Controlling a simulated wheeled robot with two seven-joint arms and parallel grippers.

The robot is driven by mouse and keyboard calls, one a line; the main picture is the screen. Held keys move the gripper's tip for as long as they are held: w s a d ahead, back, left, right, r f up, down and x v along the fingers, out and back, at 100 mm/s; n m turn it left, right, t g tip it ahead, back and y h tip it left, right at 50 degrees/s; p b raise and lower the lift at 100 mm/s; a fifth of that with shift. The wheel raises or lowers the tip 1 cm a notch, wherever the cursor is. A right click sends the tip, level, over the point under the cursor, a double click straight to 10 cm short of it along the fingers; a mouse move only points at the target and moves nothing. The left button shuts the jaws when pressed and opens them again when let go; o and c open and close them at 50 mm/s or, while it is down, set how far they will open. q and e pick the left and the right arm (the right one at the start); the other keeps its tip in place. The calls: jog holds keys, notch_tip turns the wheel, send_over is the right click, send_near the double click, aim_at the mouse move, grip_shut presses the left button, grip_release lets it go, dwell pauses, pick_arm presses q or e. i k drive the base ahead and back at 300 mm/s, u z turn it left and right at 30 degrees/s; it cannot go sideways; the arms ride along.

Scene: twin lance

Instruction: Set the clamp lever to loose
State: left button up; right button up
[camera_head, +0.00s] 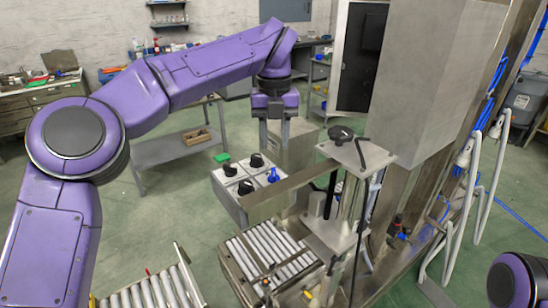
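My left arm comes in from the left and bends down at the wrist. My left gripper (274,134) points downward with its two fingers apart and nothing between them. It hangs above and behind the control box. A dark lever-like bar (361,152) stands tilted on the grey top plate (375,160), beside a black handwheel (341,134). I cannot tell for sure that this bar is the clamp lever. The gripper is left of it and apart from it. Only a purple part of my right arm shows at the bottom right; its gripper is out of view.
A control box (232,190) with black knobs and a blue knob (273,175) stands below the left gripper. A roller conveyor (262,252) runs under the machine. A large grey housing (425,75) and white hoses (481,190) are at the right. Open green floor lies left.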

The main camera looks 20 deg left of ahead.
aim_at(331, 268)
jog(key=k, duration=1)
